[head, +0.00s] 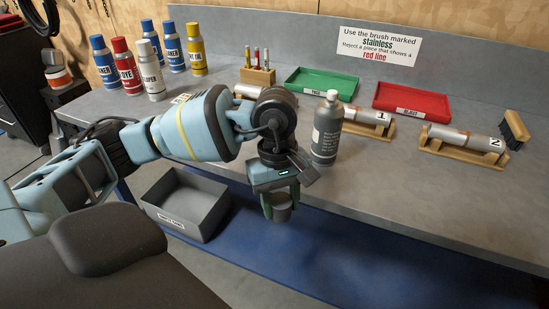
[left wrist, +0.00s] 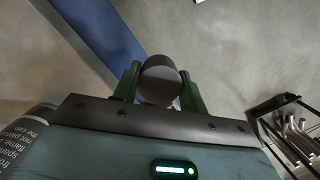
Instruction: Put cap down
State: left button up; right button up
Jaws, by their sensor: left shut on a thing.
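The cap, a small dark grey cylinder (head: 282,212), is between the fingers of my left gripper (head: 281,200), which is shut on it. The left wrist view shows the cap's round end (left wrist: 160,77) between the green fingers. In the head view the gripper points down around the bench's front edge, in front of a grey bottle (head: 326,135). This bottle stands upright on the bench (head: 400,190) and has a narrow, paler top. The cap's lower end appears clear of any surface. My right gripper is not in view.
Bare bench top lies right of the grey bottle. Behind are wooden holders with metal pieces marked 1 (head: 365,118) and 2 (head: 470,143), a green tray (head: 321,82), a red tray (head: 411,100) and a brush (head: 514,130). A grey bin (head: 187,203) sits below left.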

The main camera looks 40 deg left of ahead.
pick_arm(q)
jog(key=w+a+r+n, duration=0.1)
jog(key=w+n, duration=0.1)
jog(key=n, duration=0.3)
jog(key=w+a+r+n+t, duration=0.1)
jog(key=w+a+n, duration=0.1)
jog(key=n, duration=0.3)
jog(key=w+a+r+n+t, duration=0.1)
jog(key=w+r+n, duration=0.1)
jog(key=n, duration=0.3)
jog(key=shift+w+a+r+n+p, duration=0.15)
jog(key=shift+w+n+p, duration=0.15)
jog(key=shift+w, duration=0.15)
jog(key=w+a+r+n+y, duration=0.2)
jog(key=w+a+r+n, duration=0.1)
jog(key=n, duration=0.7)
jog(key=w+a+r+n+y, duration=0.1)
jog(key=w+a+r+n, duration=0.25)
jog(key=n, duration=0.75)
jog(key=shift+s+a+f+p, duration=0.1)
jog(key=shift+f+p, duration=0.1)
jog(key=shift+f, duration=2.45)
jog(key=shift+s+a+f+p, duration=0.1)
jog(key=shift+f+p, duration=0.1)
jog(key=shift+f, duration=2.4)
jog(key=shift+f, duration=0.15)
jog(key=o, duration=0.9)
jog(key=shift+o, duration=0.2)
